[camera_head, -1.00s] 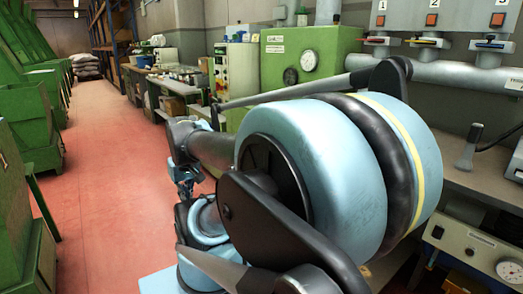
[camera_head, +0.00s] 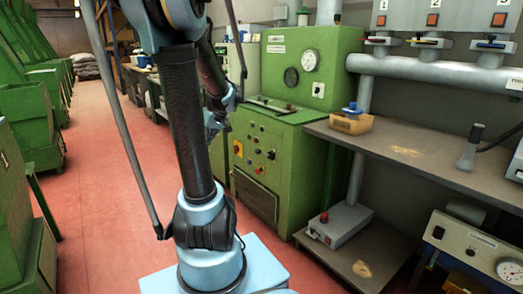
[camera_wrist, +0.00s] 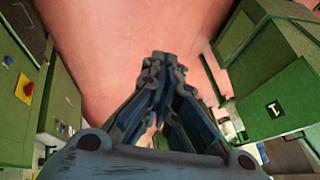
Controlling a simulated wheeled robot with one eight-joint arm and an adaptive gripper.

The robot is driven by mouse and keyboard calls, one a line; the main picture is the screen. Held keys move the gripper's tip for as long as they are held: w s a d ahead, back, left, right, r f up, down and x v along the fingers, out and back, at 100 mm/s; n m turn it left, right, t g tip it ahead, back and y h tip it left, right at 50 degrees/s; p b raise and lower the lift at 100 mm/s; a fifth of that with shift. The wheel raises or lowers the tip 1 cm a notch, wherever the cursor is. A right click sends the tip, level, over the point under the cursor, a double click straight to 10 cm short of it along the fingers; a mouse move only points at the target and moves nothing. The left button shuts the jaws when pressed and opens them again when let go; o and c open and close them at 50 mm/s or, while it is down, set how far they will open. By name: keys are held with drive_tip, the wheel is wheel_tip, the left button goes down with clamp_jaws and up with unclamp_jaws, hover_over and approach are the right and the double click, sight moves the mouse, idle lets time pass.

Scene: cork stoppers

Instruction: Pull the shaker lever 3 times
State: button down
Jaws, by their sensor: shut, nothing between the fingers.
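My gripper (camera_wrist: 163,60) is shut and empty in the wrist view, with the red floor beyond its fingertips. In the head view my arm stands upright left of centre; the gripper there is small and partly hidden by the arm. No part is clearly marked as the shaker lever. A grey handle-like piece (camera_head: 470,148) stands on the bench at the right, apart from the gripper. Coloured handles (camera_head: 427,42) sit on the pipe fittings below the labels 1, 2 and 3. I cannot tell whether any of these is the lever.
A green machine (camera_head: 275,175) with gauges and knobs stands behind my arm. The bench (camera_head: 400,150) at the right holds a small box with a blue item (camera_head: 351,120). A grey box with a red button (camera_head: 337,227) is on the lower shelf. The red aisle (camera_head: 105,200) is open at the left.

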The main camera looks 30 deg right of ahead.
drive_tip(key=w+d+f+t, duration=0.1)
drive_tip(key=w+d+t, duration=0.15)
drive_tip(key=d, duration=0.75)
drive_tip(key=w+d+f+t, duration=0.15)
drive_tip(key=w+d, duration=0.25)
drive_tip(key=d, duration=0.6)
drive_tip(key=s+d+f+t, duration=0.1)
drive_tip(key=s+d+f, duration=0.1)
drive_tip(key=d, duration=0.8)
drive_tip(key=s+d+f+t, duration=0.1)
drive_tip(key=d+f, duration=0.3)
drive_tip(key=d, duration=0.6)
drive_tip(key=shift+s+d+f+h, duration=0.15)
drive_tip(key=shift+s+h, duration=0.25)
drive_tip(key=shift+s, duration=0.1)
drive_tip(key=x, duration=1.4)
drive_tip(key=shift+s+d, duration=0.1)
drive_tip(key=shift+d, duration=0.05)
